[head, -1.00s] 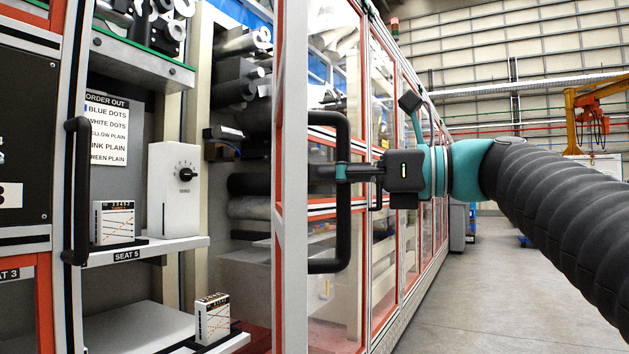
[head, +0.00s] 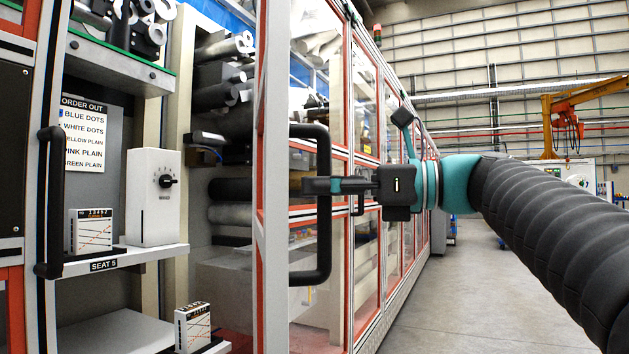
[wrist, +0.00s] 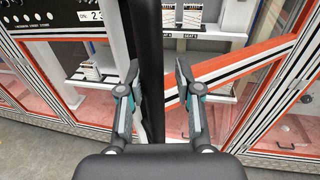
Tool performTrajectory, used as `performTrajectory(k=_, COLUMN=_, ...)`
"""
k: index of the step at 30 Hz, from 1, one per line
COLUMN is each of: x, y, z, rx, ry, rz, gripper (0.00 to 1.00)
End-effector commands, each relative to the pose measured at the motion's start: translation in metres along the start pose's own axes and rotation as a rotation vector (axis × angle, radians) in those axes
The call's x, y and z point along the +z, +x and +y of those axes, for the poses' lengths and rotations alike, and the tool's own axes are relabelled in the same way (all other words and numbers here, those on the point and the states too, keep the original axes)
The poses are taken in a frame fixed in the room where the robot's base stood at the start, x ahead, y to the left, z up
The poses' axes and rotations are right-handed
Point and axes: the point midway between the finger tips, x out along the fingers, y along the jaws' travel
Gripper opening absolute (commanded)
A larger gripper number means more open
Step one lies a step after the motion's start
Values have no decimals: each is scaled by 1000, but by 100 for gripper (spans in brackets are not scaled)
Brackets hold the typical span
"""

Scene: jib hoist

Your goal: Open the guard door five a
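The guard door (head: 274,200), a clear panel in a white and red frame, stands swung out from the machine beside the open bay with the SEAT 5 shelf. No "five a" label is readable. Its black D-shaped handle (head: 325,240) is upright on the door's face. My gripper (head: 316,185) is at the handle's middle. In the wrist view my gripper (wrist: 158,75) has its fingers apart, with the black handle bar (wrist: 151,100) between them, nearer the left finger. Whether a finger touches the bar I cannot tell.
Another black handle (head: 48,200) is on the frame at left. A white dial box (head: 153,200) and a striped card box (head: 92,231) stand on the SEAT 5 shelf (head: 170,253). More glazed panels run back. The floor (head: 460,290) at right is clear.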

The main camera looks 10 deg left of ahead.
Motion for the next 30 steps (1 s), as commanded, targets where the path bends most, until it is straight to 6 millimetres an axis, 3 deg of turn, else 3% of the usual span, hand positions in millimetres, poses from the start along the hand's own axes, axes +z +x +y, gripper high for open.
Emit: performTrajectory(k=30, x=-1, y=-48, z=-39, rx=-3, ry=2, rz=-1, gripper=32)
